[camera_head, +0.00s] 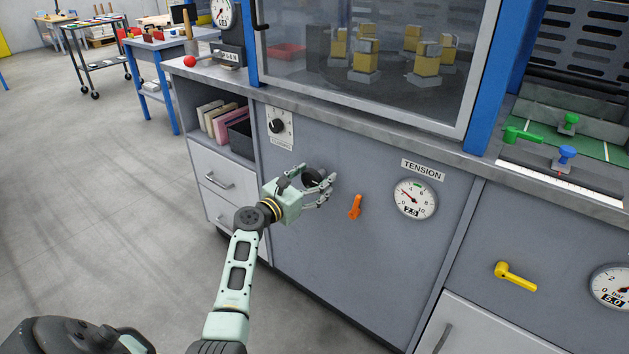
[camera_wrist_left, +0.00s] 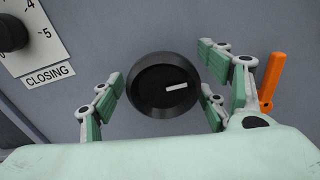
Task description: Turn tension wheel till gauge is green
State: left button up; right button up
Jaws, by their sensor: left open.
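The tension wheel is a round black knob (camera_head: 313,178) with a white mark on the grey panel; it also shows in the left wrist view (camera_wrist_left: 164,86), its mark pointing right and slightly up. My left gripper (camera_head: 326,184) is open, its fingers on both sides of the knob. I cannot tell whether they touch it. The round white tension gauge (camera_head: 415,199) is to the right, under a TENSION label (camera_head: 423,170). Its red needle points to the upper left, outside the small green band at the top. The small number in its window is hard to read.
An orange lever (camera_head: 355,207) is on the panel just right of my left gripper; it also shows in the left wrist view (camera_wrist_left: 271,82). A black CLOSING dial (camera_head: 277,126) is up and left of the knob. A yellow lever (camera_head: 515,276) is at the right.

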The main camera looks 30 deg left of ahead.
pick_arm(q)
jog(key=shift+w, duration=0.2)
jog(key=shift+c, duration=0.2)
jog(key=c, duration=1.2)
jog(key=shift+r, duration=0.1)
jog(key=shift+c, duration=0.2)
